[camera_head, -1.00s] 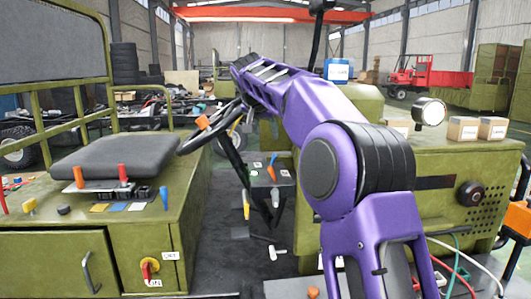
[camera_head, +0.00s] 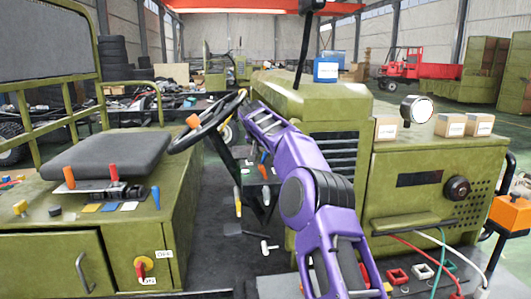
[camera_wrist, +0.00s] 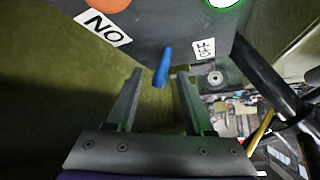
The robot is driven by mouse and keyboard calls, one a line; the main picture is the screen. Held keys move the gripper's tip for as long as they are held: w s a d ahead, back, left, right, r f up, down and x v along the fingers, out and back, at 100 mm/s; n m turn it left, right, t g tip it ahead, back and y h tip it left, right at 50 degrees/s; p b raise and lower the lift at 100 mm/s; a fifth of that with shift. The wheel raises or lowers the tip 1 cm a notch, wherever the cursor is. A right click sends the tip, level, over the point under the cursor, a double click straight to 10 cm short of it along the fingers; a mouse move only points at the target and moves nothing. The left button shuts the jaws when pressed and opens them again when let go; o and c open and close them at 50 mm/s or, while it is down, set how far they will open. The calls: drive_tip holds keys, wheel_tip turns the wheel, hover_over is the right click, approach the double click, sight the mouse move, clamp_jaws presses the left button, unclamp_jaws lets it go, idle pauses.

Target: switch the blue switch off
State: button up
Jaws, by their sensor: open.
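The blue switch (camera_wrist: 162,68) is a short blue lever on a dark panel (camera_wrist: 150,30) in the wrist view. An ON label (camera_wrist: 103,27) is to its left and an OFF label (camera_wrist: 204,48) to its right. The lever's free end tips slightly left, toward the ON side. My gripper (camera_wrist: 160,78) is open, with one finger on each side of the lever's free end and a visible gap to both. In the head view my gripper is hidden behind my purple arm, and I cannot tell this switch for certain there.
An orange round part (camera_wrist: 108,3) and a green-lit ring (camera_wrist: 222,2) are on the same panel. In the head view, a steering wheel (camera_head: 176,148) is left of my arm, beside a seat (camera_head: 105,156). A red-yellow rotary switch (camera_head: 143,268) is lower left. A green machine body (camera_head: 400,185) is at right.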

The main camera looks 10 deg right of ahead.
drive_tip(key=shift+w+d+f, duration=0.15)
drive_tip(key=shift+w+f, duration=0.25)
drive_tip(key=shift+f, duration=0.1)
drive_tip(key=shift+c, duration=0.3)
clamp_jaws()
